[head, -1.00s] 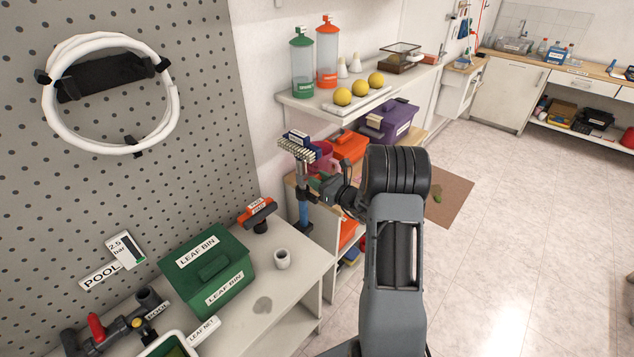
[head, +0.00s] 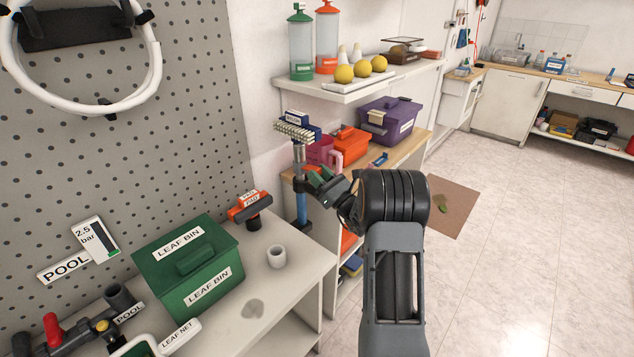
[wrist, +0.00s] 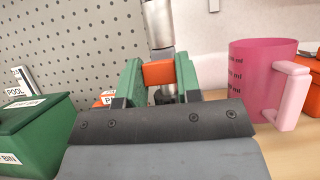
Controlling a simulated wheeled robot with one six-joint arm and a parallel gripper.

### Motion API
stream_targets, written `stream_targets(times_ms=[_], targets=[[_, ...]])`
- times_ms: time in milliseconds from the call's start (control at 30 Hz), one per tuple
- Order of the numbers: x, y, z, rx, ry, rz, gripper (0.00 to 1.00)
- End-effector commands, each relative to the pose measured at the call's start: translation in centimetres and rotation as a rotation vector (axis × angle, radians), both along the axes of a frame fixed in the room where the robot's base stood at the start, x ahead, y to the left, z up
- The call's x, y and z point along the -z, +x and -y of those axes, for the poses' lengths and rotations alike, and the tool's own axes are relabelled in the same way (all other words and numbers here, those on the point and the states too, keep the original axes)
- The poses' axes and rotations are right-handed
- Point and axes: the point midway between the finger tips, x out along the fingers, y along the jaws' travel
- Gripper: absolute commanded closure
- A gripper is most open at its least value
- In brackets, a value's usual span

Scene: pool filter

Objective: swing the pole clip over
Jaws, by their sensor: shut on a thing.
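A telescopic pole with a silver upper tube and a blue lower tube (head: 302,208) stands upright at the far end of the bench, with a brush head (head: 295,132) on top. Its silver tube (wrist: 158,22) rises behind the jaws in the wrist view. My gripper (wrist: 158,78) has green fingers shut on an orange block, seemingly the pole clip (wrist: 159,72), in front of the pole. In the head view my gripper (head: 318,182) is beside the pole at its dark collar; the clip is hard to make out there.
A pink jug (wrist: 262,80) stands close right of my gripper. A green leaf bin (head: 190,268), a grey cup (head: 276,256) and an orange-topped item (head: 250,206) are on the bench. A shelf (head: 340,88) with bottles hangs behind the pole.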

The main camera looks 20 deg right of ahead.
Motion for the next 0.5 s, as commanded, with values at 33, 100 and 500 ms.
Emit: stream_targets(times_ms=[33, 100, 500], targets=[[-0.08, -0.03, -0.21, -0.007, -0.001, -0.003, 0.92], [-0.07, -0.02, -0.21, -0.007, -0.002, -0.004, 0.92], [-0.08, 0.0, -0.06, -0.002, -0.002, -0.004, 0.43]])
